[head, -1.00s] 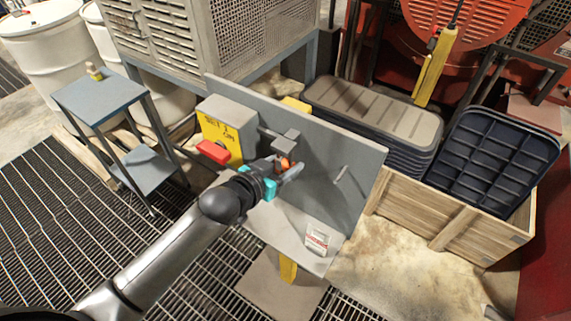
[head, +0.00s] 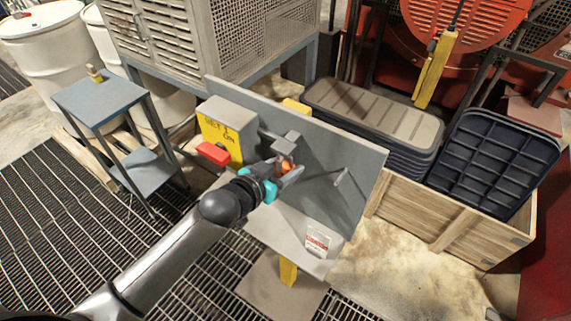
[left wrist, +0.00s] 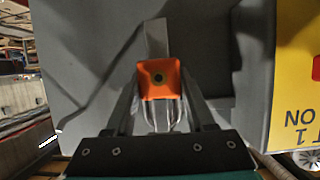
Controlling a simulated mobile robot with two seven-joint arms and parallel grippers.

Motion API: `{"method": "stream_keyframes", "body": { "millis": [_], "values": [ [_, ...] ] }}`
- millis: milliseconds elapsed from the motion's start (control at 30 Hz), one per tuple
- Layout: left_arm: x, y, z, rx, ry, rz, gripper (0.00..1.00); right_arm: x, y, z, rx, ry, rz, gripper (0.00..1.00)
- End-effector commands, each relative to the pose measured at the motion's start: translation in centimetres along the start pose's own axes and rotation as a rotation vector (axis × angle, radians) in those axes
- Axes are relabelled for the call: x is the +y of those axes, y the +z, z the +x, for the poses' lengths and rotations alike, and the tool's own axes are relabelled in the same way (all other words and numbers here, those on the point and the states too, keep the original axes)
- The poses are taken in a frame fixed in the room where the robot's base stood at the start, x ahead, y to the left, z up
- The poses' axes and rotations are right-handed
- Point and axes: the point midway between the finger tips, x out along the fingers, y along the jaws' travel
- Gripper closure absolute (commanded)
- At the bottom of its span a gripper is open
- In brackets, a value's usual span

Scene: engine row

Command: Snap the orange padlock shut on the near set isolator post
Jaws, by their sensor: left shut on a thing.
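My left gripper (head: 287,174) is shut on the orange padlock (head: 285,166), in front of the grey panel. In the left wrist view, the padlock's square body (left wrist: 158,80) sits between the fingers, its metal shackle (left wrist: 162,116) towards the palm. In the head view, the padlock is just below a grey block (head: 286,142) on a bar from the panel; I cannot tell whether they touch or whether the shackle is closed. The yellow isolator box (head: 220,135), marked "SET 1 ON", has a red handle (head: 213,153) and stands left of the gripper. My right gripper is out of view.
The grey panel (head: 362,190) carries a thin peg (head: 342,178) to the gripper's right. A grey shelf with a label (head: 318,241) juts out below. A blue side table (head: 98,98) stands left, and a wooden crate (head: 455,225) with dark bins stands right.

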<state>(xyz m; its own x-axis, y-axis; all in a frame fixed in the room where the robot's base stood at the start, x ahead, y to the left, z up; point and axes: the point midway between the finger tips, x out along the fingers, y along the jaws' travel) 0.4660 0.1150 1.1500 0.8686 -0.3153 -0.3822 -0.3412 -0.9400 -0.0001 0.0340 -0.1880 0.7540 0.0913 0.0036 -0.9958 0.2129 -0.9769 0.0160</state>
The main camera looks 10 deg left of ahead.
Motion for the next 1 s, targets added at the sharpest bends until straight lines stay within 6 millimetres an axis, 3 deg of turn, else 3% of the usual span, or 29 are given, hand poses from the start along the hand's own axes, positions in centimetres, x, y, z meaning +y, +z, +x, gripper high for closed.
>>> {"method": "stream_keyframes", "body": {
  "millis": [33,67,367,733,1000],
  "values": [
    [0.0,-0.1,0.0,0.002,0.0,0.0,1.0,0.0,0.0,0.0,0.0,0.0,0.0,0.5],
    [0.0,-0.1,0.0,0.002,0.0,0.0,0.44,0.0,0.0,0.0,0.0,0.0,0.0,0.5],
    [0.0,0.0,0.0,0.001,0.0,0.0,0.11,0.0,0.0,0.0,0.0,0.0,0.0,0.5],
    [0.0,0.1,-0.5,-0.002,0.0,0.0,0.11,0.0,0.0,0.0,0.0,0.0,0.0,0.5],
    [0.0,0.2,-4.1,-0.003,0.001,0.001,0.11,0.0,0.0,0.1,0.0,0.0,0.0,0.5]
  ]
}}
